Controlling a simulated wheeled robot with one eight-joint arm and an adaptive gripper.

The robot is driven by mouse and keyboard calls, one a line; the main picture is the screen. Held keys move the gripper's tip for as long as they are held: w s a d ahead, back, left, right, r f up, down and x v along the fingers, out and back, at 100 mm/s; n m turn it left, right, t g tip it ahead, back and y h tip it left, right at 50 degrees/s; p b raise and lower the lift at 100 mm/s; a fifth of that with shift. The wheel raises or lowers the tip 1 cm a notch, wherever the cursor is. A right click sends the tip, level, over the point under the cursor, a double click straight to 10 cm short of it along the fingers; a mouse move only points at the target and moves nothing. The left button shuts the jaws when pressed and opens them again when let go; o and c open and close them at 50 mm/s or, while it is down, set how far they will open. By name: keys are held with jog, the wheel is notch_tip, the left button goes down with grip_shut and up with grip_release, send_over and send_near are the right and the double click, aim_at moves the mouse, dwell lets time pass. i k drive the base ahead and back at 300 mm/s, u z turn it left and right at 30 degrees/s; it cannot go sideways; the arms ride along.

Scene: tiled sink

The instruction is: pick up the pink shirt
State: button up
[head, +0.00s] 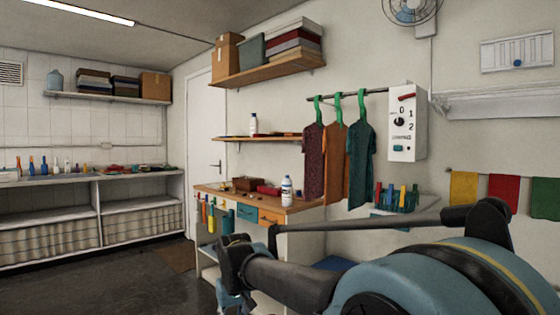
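Three shirts hang on green hangers from a rail on the right-hand wall in the head view. The leftmost is a dark maroon-pink shirt (313,160), the nearest to pink of the three. An orange shirt (335,165) hangs beside it, then a dark teal shirt (360,165). My arm fills the lower right and reaches left, below the shirts and apart from them. At its far end, the dark and blue parts of what looks like my gripper (232,285) show low in front of the wooden bench. Its fingers are not clear enough to tell open from shut.
A wooden bench (230,193) with a white bottle (286,190) stands below and left of the shirts. A white control box (406,122) is mounted right of them. A small rack (397,197) with coloured items sits below it. Dark floor (110,275) is open at left.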

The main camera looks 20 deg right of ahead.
aim_at(314, 162)
jog(key=u, duration=1.9)
jog(key=k, duration=1.7)
jog(key=z, duration=1.4)
jog(key=i, duration=1)
jog(key=u, duration=0.05)
